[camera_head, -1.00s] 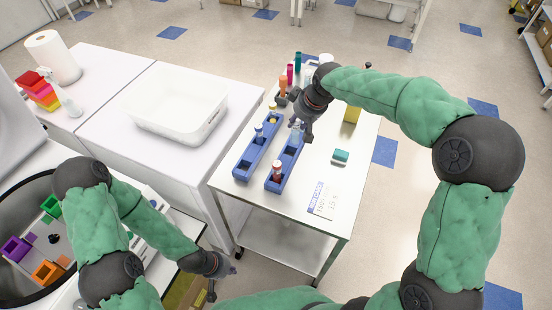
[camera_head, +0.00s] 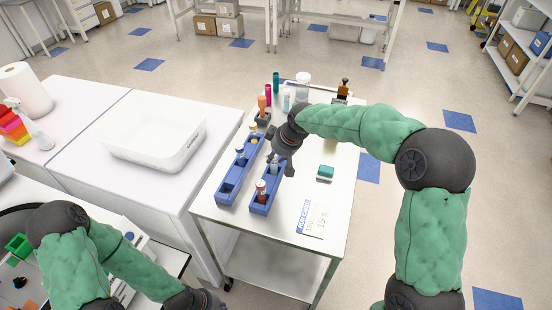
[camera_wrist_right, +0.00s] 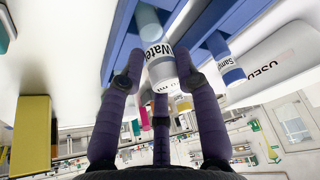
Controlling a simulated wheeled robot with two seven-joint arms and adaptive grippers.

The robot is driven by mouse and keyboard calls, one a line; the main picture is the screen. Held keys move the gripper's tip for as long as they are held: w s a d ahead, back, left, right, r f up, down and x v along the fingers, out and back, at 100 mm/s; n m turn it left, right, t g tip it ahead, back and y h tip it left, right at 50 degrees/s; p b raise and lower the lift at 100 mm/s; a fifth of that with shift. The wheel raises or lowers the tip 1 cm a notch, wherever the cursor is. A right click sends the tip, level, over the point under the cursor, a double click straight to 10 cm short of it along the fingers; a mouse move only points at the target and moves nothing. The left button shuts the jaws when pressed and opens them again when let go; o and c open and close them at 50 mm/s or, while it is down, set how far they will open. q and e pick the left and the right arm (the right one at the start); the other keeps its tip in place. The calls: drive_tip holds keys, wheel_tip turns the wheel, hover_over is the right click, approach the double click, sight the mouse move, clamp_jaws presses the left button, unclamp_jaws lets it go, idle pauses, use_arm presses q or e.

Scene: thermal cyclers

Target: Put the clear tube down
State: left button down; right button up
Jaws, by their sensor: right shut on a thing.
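My right gripper (camera_head: 281,168) is shut on the clear tube (camera_head: 273,164) over the right blue rack (camera_head: 256,208). In the right wrist view, the tube (camera_wrist_right: 161,63) has a white label reading "Water" and sits between the fingers (camera_wrist_right: 158,84). Its far end overlaps the blue rack (camera_wrist_right: 121,35); I cannot tell how deep it sits. A red-capped tube (camera_head: 261,188) stands in the same rack, nearer the front. My left gripper (camera_head: 207,300) is at the bottom edge of the head view, away from the racks, its fingers cut off.
A left blue rack (camera_head: 225,187) holds tubes, one labelled "Sample" (camera_wrist_right: 224,60). Coloured tubes (camera_head: 268,93) and bottles stand behind. A teal-topped block (camera_head: 325,172) and a label card (camera_head: 312,218) lie to the right. A white bin (camera_head: 152,140) stands on the left counter.

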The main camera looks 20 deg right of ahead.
drive_tip(key=shift+f, duration=0.15)
drive_tip(key=o, duration=1)
drive_tip(key=shift+r, duration=0.25)
drive_tip(key=p+v, duration=0.3)
drive_tip(key=v, duration=0.8)
drive_tip(key=shift+s+r+p, duration=0.2)
drive_tip(key=shift+r+p, duration=0.05)
drive_tip(key=shift+p, duration=0.15)
drive_tip(key=shift+d, duration=0.1)
